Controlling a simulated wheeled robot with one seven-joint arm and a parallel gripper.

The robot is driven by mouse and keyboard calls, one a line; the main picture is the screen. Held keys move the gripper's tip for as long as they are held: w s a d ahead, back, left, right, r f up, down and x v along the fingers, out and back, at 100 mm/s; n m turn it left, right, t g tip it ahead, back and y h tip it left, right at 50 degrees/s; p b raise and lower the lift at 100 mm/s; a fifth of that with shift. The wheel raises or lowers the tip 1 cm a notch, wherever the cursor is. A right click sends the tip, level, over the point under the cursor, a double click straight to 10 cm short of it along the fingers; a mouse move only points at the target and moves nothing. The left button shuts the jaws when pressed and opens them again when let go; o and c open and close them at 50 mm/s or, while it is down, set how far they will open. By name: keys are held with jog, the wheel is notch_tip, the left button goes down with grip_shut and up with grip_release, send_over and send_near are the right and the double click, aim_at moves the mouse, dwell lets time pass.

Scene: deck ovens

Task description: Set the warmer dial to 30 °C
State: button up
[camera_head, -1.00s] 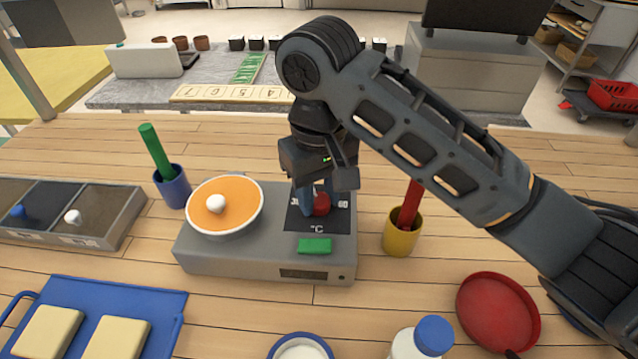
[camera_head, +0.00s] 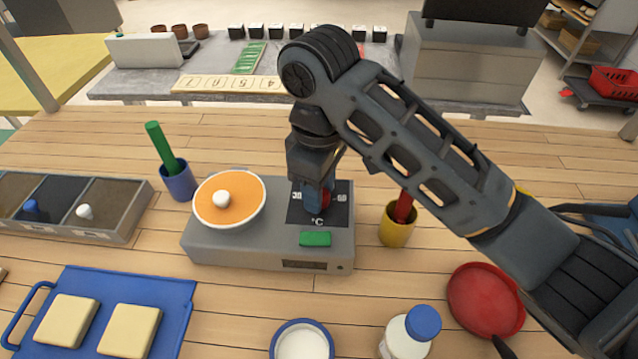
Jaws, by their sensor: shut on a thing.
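The warmer (camera_head: 262,250) is a grey box on the wooden table. Its black dial plate (camera_head: 338,212) shows "30" at the left, a number that looks like 60 at the right, and "°C" below. My gripper points down from above and is shut on the dial. Where the dial points cannot be seen. A green block or button (camera_head: 315,239) is in front of the plate.
An orange-topped dish (camera_head: 230,209) with a white knob sits on the warmer's left side. A blue cup (camera_head: 179,182) stands left, a yellow cup (camera_head: 396,228) right. A white bottle (camera_head: 408,338), red pan (camera_head: 484,299) and blue tray (camera_head: 158,285) lie in front.

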dwell(0.4)
jog(key=o, duration=1)
jog(key=shift+o, duration=0.2)
notch_tip(320, 180, up, 7)
jog(key=shift+f+p, duration=0.15)
jog(key=shift+p, duration=0.6)
jog(key=shift+r, duration=0.55)
jog(key=shift+s, duration=0.1)
